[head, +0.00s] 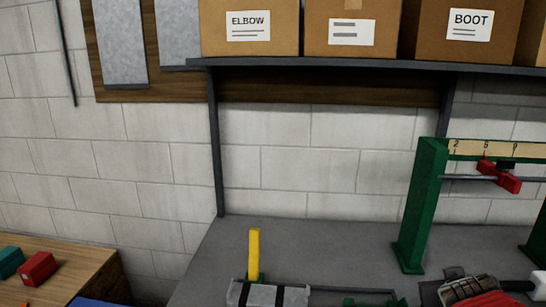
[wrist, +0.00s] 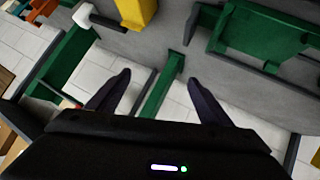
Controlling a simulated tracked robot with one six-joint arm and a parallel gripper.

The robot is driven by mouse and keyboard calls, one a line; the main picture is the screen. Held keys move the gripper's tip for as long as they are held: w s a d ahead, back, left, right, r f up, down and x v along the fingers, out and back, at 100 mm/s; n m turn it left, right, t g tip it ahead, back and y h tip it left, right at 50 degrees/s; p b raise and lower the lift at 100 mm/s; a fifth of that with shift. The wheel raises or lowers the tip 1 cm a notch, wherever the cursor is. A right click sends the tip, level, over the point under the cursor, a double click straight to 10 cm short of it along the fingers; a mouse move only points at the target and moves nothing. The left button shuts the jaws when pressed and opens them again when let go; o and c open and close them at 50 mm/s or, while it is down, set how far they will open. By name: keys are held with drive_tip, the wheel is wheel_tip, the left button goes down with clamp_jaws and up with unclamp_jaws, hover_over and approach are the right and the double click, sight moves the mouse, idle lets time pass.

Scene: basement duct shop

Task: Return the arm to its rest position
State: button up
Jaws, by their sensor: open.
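My gripper (wrist: 158,77) shows in the wrist view with its two dark fingers spread apart and nothing between them. A green bar (wrist: 163,85) lies in view beyond the gap between the fingers. I cannot tell how far off it is. In the head view I cannot make out my arm or gripper.
A grey bench (head: 320,245) carries a green frame (head: 423,205) with a red clamp (head: 500,176) at right, and a yellow upright (head: 254,252). A shelf (head: 340,66) with cardboard boxes (head: 250,28) hangs above. A wooden table (head: 60,265) stands at lower left.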

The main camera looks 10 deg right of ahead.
drive_tip(key=s+a+n+g+y, duration=0.1)
drive_tip(key=s+a+y, duration=0.2)
drive_tip(key=a, duration=1.1)
drive_tip(key=s+a+n+g+y, duration=0.1)
drive_tip(key=s+a+y, duration=0.3)
drive_tip(key=a, duration=0.9)
drive_tip(key=s+f+g, duration=0.1)
drive_tip(key=s, duration=0.2)
drive_tip(key=shift+a+n, duration=0.4)
